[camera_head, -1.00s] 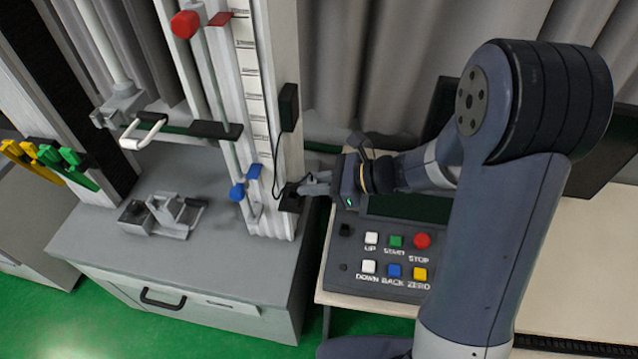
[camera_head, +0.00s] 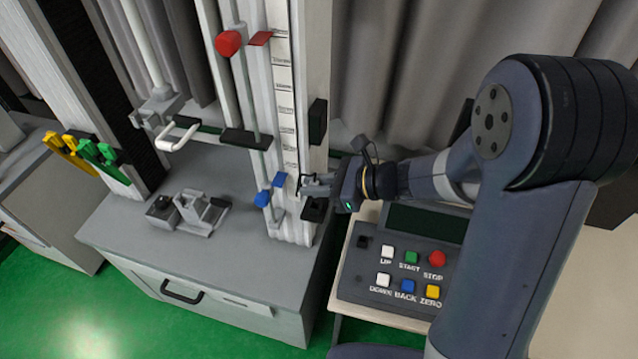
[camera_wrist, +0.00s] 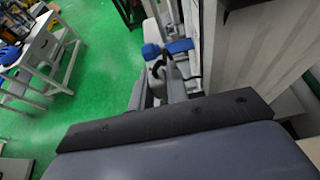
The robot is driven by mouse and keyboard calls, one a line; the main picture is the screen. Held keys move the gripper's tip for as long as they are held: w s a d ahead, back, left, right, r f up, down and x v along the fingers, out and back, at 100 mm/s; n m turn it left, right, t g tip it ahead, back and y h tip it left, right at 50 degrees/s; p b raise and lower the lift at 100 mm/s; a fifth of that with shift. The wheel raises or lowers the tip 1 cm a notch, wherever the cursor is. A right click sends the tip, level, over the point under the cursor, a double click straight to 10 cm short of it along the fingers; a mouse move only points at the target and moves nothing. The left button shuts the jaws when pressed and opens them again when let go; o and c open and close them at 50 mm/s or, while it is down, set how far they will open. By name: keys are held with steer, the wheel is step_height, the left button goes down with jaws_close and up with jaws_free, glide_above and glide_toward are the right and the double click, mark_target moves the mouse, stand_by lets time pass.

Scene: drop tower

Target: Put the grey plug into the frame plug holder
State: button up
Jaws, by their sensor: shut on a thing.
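My gripper (camera_head: 310,185) is shut at the lower front of the white upright frame (camera_head: 290,120). It is just above a small black socket-like block (camera_head: 315,210) at the frame's foot, which looks like the frame plug holder. The grey plug is mostly hidden by the fingers and too small to make out clearly. A thin dark loop shows at the fingertips. In the wrist view my gripper (camera_wrist: 165,80) points toward the blue clamp (camera_wrist: 178,46), with a dark curved piece beside the fingers. I cannot tell whether the plug touches the block.
The blue clamp and a red knob (camera_head: 228,43) sit on the frame's rod. A black box (camera_head: 317,122) is on the frame's side. A control panel (camera_head: 400,265) with coloured buttons is below my arm. A grey metal fixture (camera_head: 190,212) stands on the cabinet (camera_head: 240,265).

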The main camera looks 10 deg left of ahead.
steer(key=shift+f+b, duration=1.75)
steer(key=shift+f, duration=0.6)
steer(key=shift+f+b, duration=0.25)
steer(key=shift+b, duration=0.05)
steer(key=o, duration=0.8)
steer(key=shift+o, duration=0.2)
steer(key=shift+d, duration=0.1)
steer(key=v, duration=1)
steer(key=shift+d+r+b, duration=0.15)
steer(key=shift+d+b, duration=0.15)
steer(key=shift+b, duration=0.05)
steer(key=p+x, duration=0.1)
steer(key=x, duration=1)
steer(key=shift+r, duration=0.25)
